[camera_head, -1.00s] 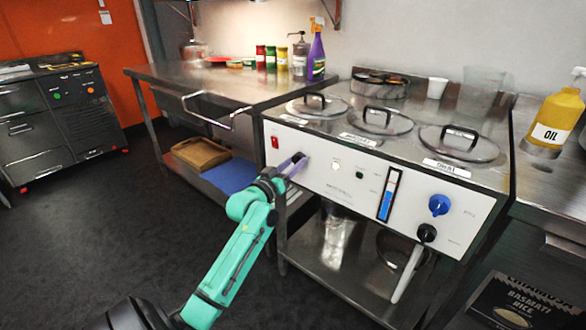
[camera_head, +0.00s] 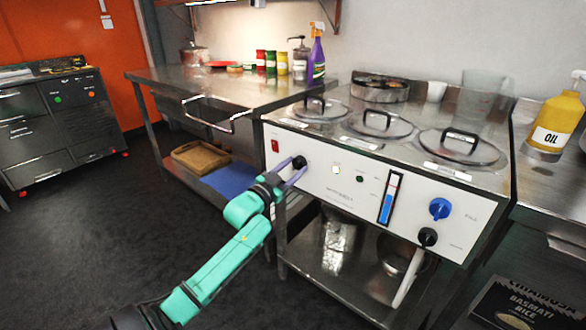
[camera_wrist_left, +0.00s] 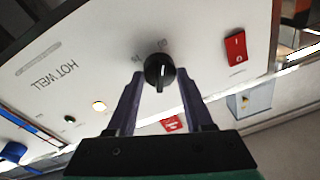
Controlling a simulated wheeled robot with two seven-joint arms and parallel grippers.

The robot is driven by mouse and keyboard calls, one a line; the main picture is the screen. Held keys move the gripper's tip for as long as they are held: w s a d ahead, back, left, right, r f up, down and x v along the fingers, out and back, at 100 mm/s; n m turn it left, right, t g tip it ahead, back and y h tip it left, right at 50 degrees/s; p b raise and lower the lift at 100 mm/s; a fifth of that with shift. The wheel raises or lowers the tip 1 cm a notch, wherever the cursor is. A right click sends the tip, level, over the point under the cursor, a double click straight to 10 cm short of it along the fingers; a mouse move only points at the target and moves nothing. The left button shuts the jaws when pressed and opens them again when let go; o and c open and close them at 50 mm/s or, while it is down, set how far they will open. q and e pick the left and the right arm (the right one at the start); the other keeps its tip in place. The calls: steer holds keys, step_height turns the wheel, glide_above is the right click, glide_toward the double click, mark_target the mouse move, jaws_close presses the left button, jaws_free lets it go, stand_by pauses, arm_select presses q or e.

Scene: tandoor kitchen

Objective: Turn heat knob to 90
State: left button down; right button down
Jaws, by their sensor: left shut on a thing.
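The heat knob (camera_head: 299,162) is a small black knob with a white pointer line, at the left of the white front panel (camera_head: 330,198) of the hot well. It also shows in the left wrist view (camera_wrist_left: 160,71), seen end-on, with print beside it too blurred to read. My left gripper (camera_head: 296,168) has its two purple fingers on either side of the knob and is shut on it. The fingers also show in the left wrist view (camera_wrist_left: 158,82). My right gripper is in neither view.
The panel also bears a red switch (camera_head: 275,146), a blue gauge (camera_head: 390,200), a blue knob (camera_head: 440,208) and a black valve (camera_head: 427,236). Lidded wells (camera_head: 460,146) sit above. A steel table (camera_head: 168,73) stands left; an oil bottle (camera_head: 555,122) stands right.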

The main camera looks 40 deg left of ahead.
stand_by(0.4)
arm_select(q)
steer(key=shift+c, duration=1.4)
jaws_free()
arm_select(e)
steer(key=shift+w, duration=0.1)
arm_select(q)
steer(key=shift+s+f, duration=0.1)
steer(key=shift+s, duration=0.15)
steer(key=s+f+p, duration=0.1)
steer(key=s, duration=1.3)
steer(key=shift+d+f, duration=0.15)
steer(key=shift+d, duration=0.3)
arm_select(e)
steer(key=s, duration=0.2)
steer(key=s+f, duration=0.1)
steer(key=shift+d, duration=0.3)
arm_select(q)
steer(key=shift+f, duration=0.1)
